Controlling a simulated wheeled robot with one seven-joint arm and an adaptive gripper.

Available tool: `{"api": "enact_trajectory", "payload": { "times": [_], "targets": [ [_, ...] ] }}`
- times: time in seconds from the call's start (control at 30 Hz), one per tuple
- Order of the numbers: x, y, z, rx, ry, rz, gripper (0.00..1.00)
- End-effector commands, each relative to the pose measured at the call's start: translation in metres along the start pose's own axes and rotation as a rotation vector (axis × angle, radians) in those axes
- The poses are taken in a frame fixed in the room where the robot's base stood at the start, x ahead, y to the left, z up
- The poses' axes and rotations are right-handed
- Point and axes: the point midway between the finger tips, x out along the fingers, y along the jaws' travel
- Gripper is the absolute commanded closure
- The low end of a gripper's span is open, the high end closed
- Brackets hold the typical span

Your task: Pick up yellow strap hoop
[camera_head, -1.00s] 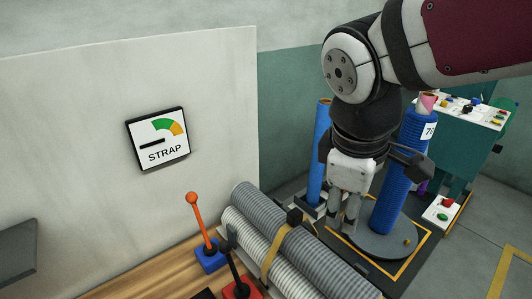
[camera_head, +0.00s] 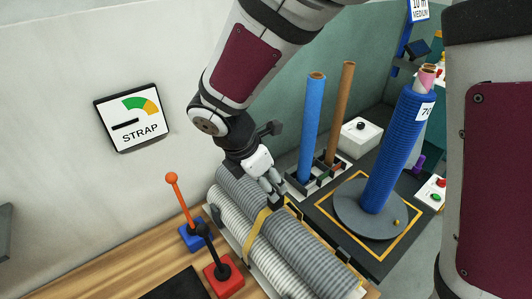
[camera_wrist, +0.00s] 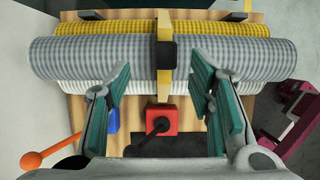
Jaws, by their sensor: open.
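My gripper (camera_head: 277,192) is above the far side of the rolls, beside the strap's top. In the wrist view my gripper (camera_wrist: 160,88) is open and empty, its green-padded fingers on either side of the strap and apart from it. In the head view my fingers hide part of the strap near the buckle.
An orange-knobbed lever (camera_head: 178,200) and a black lever on a red base (camera_head: 223,282) stand just left of the rolls. A blue roll (camera_head: 392,150) stands on a round turntable (camera_head: 349,212) at right. A STRAP gauge (camera_head: 131,117) hangs on the wall.

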Motion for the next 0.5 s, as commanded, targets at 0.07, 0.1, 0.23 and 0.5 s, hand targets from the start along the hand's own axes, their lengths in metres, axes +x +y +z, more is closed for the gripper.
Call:
{"api": "enact_trajectory", "payload": {
  "times": [0.07,0.1,0.23,0.5],
  "targets": [
    [0.012,0.0,0.0,-0.002,-0.001,-0.002,0.52],
    [0.016,0.0,0.0,-0.001,0.0,-0.001,0.52],
    [0.023,0.0,0.0,0.001,0.0,0.001,0.52],
    [0.054,-0.008,-0.005,-0.001,0.0,-0.004,0.52]
  ]
}}
